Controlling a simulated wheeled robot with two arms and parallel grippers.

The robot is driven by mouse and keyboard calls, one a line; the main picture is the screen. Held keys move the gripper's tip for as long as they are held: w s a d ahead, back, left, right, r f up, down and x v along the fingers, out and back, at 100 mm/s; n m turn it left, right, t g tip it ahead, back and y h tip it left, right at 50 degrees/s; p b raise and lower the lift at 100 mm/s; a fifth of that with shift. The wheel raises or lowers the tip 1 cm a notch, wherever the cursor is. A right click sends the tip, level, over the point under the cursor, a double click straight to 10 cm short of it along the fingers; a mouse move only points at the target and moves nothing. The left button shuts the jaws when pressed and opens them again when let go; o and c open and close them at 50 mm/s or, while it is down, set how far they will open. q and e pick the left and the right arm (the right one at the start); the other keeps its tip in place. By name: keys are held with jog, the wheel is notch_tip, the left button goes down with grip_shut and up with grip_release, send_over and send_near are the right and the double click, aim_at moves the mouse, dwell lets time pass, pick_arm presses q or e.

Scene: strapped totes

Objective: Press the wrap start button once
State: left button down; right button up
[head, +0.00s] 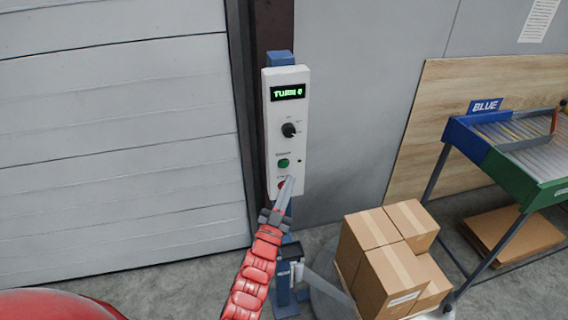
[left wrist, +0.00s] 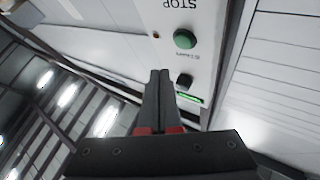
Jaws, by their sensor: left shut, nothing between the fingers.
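A white control panel (head: 298,95) is on a blue post in front of the wall. Its display (head: 288,92) reads "TURN 0". Below it are a black knob (head: 289,130), a green button (head: 284,163) and a red button (head: 282,184), partly hidden by my left gripper. My left gripper (head: 291,178) is shut and empty, its tip in front of the panel's lower part, below and right of the green button. The upside-down left wrist view shows the shut fingers (left wrist: 159,73), the green button (left wrist: 185,39) and the word STOP. I cannot tell whether the tip touches the panel.
Cardboard boxes (head: 383,244) are stacked low to the right of the post. A roller stand (head: 505,150) with a BLUE sign is farther right. A pale slatted door (head: 115,130) is on the left. Open wall lies right of the panel.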

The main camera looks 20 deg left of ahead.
aim_at(284, 164)
pick_arm(q)
jog(key=shift+w+a+b, duration=0.2)
jog(key=shift+w+a, duration=0.25)
jog(key=shift+w, duration=0.25)
jog(key=shift+w+a+b, duration=0.2)
jog(key=shift+w+a, duration=0.25)
jog(key=shift+w, duration=0.2)
jog(key=shift+w+a, duration=0.1)
jog(key=shift+w, duration=0.05)
dwell(0.9)
jog(key=shift+w+a, duration=0.15)
jog(key=shift+w, duration=0.05)
jog(key=shift+w+a+b, duration=0.2)
jog(key=shift+w+b, duration=0.1)
jog(key=shift+b, duration=0.15)
dwell(0.5)
dwell(0.4)
jog(key=shift+s+d, duration=0.45)
jog(key=shift+s, duration=0.25)
